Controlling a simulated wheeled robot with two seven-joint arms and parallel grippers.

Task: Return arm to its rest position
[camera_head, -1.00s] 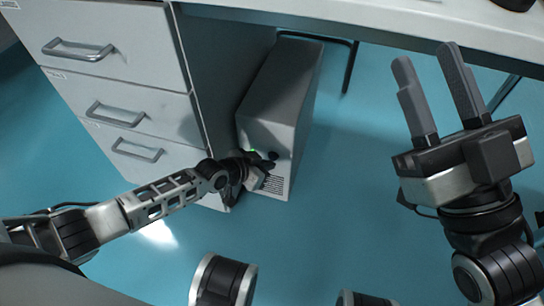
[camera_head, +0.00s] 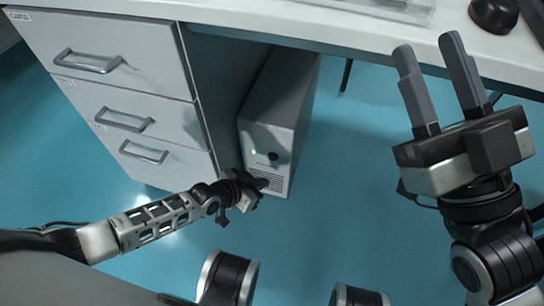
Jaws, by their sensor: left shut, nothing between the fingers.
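My left arm reaches in from the left, and its gripper (camera_head: 262,187) is small and dark in front of the lower front of a grey computer tower (camera_head: 268,135). The gripper is shut and empty, and overlaps the tower's vent area in the picture; I cannot tell whether they touch. A green light and a dark round button (camera_head: 273,156) show on the tower's front above the gripper. My right gripper (camera_head: 430,65) is open and empty at the right, its two fingers pointing up toward the desk edge.
A white drawer cabinet (camera_head: 125,95) with three handles stands left of the tower, under a white desk (camera_head: 340,30). A black rounded object (camera_head: 494,14) sits on the desk at the top right. Blue floor (camera_head: 340,180) is clear between the tower and my right arm.

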